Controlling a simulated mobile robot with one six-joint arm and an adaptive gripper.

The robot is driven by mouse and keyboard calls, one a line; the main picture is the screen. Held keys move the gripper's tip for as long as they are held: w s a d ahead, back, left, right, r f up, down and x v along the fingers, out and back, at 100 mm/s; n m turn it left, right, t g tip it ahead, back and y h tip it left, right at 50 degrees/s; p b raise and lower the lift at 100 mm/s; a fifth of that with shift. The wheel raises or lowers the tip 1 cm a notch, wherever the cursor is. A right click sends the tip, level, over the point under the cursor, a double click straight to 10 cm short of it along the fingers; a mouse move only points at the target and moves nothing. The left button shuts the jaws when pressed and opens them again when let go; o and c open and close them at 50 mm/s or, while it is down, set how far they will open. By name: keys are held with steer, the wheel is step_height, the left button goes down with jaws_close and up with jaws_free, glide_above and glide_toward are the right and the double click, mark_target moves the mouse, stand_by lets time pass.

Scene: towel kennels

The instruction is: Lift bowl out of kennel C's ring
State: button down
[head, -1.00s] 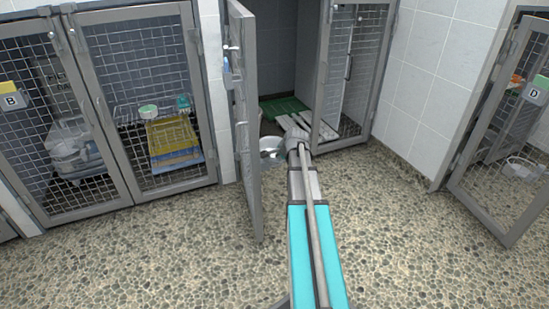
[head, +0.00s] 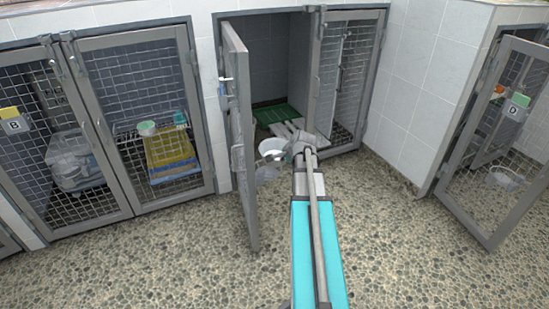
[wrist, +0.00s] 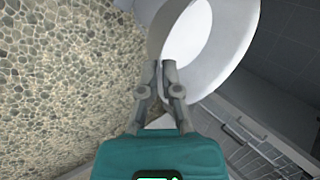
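The bowl (head: 270,147), pale with a white inside, is in the head view just right of the open door of kennel C (head: 237,140). My gripper (head: 296,150) reaches it from the right. In the wrist view my gripper (wrist: 165,68) has its fingers closed on the rim of the bowl (wrist: 222,50). The bowl looks tilted there. A greyish ring-like shape (head: 267,174) shows below the bowl beside the door; the bowl appears to be above it. The ring is small and partly unclear.
The open kennel holds a green mat (head: 277,115) and a pale slatted board (head: 291,130). The door stands close to the bowl's left. Kennel B (head: 14,125) is at the left and open door D (head: 512,107) at the right. The pebbled floor in front is clear.

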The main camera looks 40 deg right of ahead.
steer(key=s+d+r+p, duration=0.1)
steer(key=s+r+p, duration=0.1)
steer(key=s, duration=0.6)
steer(key=shift+s+r+p, duration=0.15)
steer(key=shift+r+p, duration=0.25)
steer(key=shift+r, duration=0.35)
